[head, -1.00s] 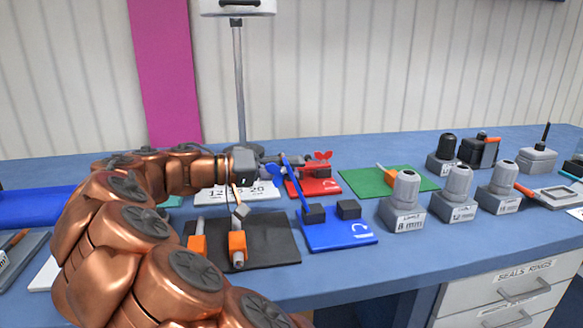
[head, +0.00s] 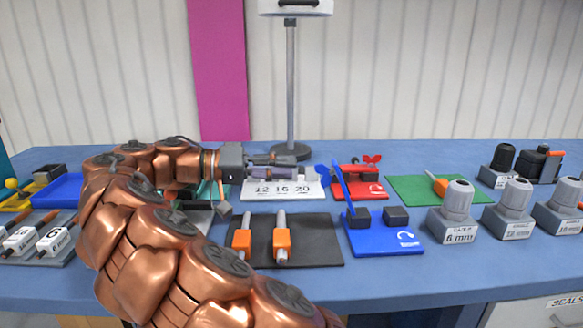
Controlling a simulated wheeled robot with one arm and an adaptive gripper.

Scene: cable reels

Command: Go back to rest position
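My copper-coloured arm reaches in from the bottom of the head view. My gripper (head: 292,160) is at its end, pointing right, above the white plate (head: 262,190) marked 12 16 20. Its fingers are small and seen from the side, so their opening is unclear. I cannot make out anything held in them. A blue-handled part (head: 345,190) stands on the blue mat (head: 385,242), just right of the gripper, and a red-handled part (head: 371,160) is on the red mat (head: 372,190).
A black mat (head: 318,255) holds two orange-and-grey pieces. A green mat (head: 415,188) and grey labelled blocks (head: 452,226) are to the right. A post (head: 291,80) stands behind the gripper. Labelled white blocks (head: 55,240) and a yellow piece (head: 17,200) are at left.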

